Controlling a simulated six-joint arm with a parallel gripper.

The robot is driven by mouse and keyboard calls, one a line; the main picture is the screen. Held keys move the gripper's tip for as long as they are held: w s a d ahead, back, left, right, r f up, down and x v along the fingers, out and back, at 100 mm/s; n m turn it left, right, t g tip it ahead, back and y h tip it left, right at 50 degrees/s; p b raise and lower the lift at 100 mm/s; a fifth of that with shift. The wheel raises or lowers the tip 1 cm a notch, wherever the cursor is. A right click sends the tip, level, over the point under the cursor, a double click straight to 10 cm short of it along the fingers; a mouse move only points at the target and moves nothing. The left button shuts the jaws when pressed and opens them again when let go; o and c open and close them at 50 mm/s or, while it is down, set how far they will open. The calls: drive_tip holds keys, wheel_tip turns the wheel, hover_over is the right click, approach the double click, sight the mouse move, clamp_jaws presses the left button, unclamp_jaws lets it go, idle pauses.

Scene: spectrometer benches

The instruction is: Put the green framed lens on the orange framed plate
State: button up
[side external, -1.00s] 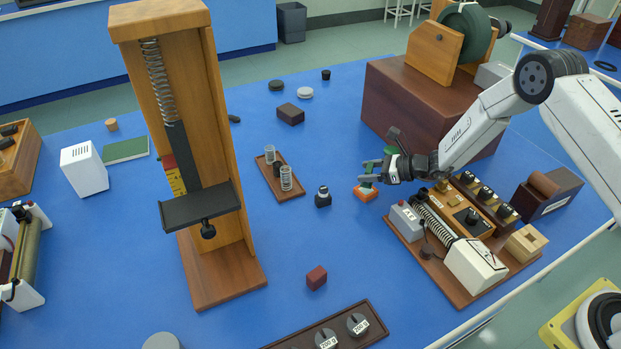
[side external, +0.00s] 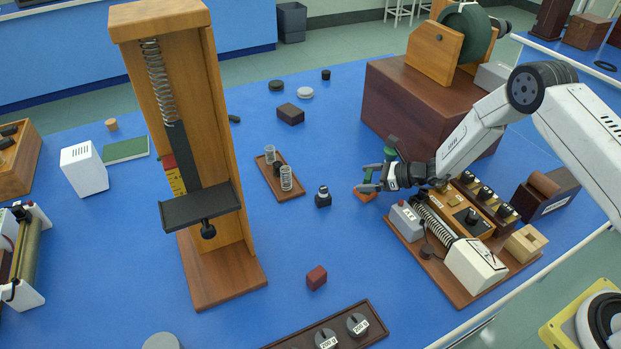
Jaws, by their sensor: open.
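The orange framed plate (side external: 365,193) lies on the blue bench, left of the circuit board, partly hidden by my gripper. My gripper (side external: 367,179) is open, its fingertips low and just above the orange plate. A small dark green piece shows at the fingertips, and it may be the green framed lens; whether it rests on the plate is too small to tell. Another green patch (side external: 390,153) shows behind my gripper, partly covered, and I cannot tell what it belongs to.
A wooden circuit board (side external: 450,270) with a coil and meter sits right of the plate. A small black-and-white knob (side external: 323,197) stands to the left. A tall wooden spring stand (side external: 225,270) is farther left. A dark wooden box (side external: 400,100) is behind. The bench in front is mostly clear.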

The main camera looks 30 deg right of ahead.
drive_tip(key=shift+r, duration=0.1)
drive_tip(key=shift+d+r, duration=0.1)
drive_tip(key=shift+s+d+r, duration=0.25)
drive_tip(key=shift+s+d, duration=0.2)
drive_tip(key=v, duration=0.3)
drive_tip(key=shift+s+d+r, duration=0.15)
drive_tip(key=shift+s+d, duration=0.05)
wheel_tip(320, 180, up, 7)
drive_tip(key=shift+a, duration=0.1)
idle(0.4)
